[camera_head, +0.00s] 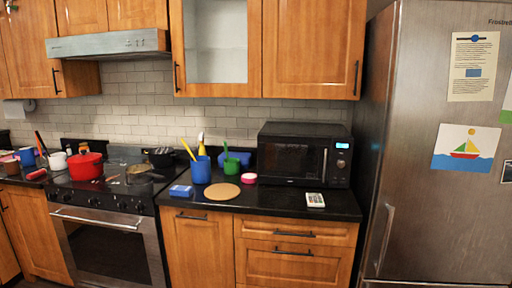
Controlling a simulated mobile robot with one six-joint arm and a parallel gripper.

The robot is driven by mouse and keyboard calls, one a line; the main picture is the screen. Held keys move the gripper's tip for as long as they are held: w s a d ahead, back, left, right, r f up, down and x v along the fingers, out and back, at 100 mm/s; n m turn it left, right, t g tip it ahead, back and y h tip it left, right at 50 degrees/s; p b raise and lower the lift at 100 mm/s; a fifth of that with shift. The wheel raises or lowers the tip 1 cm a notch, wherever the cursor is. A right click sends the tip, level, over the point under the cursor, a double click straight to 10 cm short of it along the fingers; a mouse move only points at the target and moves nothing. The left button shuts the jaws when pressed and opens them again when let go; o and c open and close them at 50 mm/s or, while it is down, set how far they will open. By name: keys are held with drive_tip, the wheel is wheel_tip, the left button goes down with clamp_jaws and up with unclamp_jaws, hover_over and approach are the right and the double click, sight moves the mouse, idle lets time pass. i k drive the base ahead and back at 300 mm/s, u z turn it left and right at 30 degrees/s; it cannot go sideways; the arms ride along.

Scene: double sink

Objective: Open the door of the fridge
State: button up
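The fridge (425,175) is a tall stainless steel unit at the right edge of the head view. Its upper door is shut and carries a vertical metal handle (384,237) low on its left side. Papers hang on the door, among them a sailboat drawing (466,149) and a printed note (473,67). A seam near the bottom of the view separates the upper door from a lower section (430,285). The fridge's right side and base are cut off. My gripper is not in view.
Left of the fridge, a black counter (270,204) holds a microwave (304,155), a blue cup (201,170) and a cork mat (222,191). An oven (110,245) and a red pot (86,166) stand further left. Drawer handles (293,252) project below the counter. The floor is barely visible.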

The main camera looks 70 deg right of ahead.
sight(428, 223)
drive_tip(key=z, duration=3.95)
drive_tip(key=k, duration=1.3)
drive_tip(key=z, duration=0.5)
drive_tip(key=i, duration=1.45)
drive_tip(key=u, duration=0.65)
drive_tip(key=i, duration=0.5)
drive_tip(key=u, duration=0.45)
